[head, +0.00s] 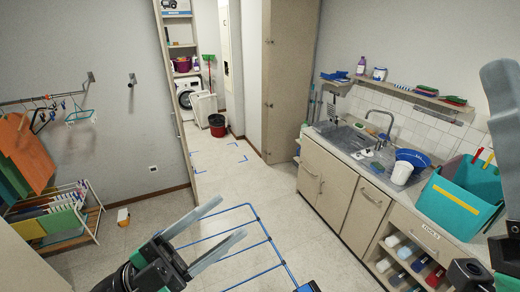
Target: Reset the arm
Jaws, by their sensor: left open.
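My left gripper (231,217) is at the bottom, left of centre in the head view. Its two long grey fingers are apart and point up and to the right, with nothing between them. It is above the floor near a blue tubular frame (268,238). Part of my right gripper (500,110) shows at the right edge, very close to the camera. Only one grey finger and some dark parts are visible there, so its opening is hidden.
A counter with a sink (350,143) runs along the right, with a teal bin (455,208) and a white bucket (401,173). A drying rack (75,225) stands at the left. A doorway opens at the back, with a black bucket (217,125). The middle floor is mostly clear.

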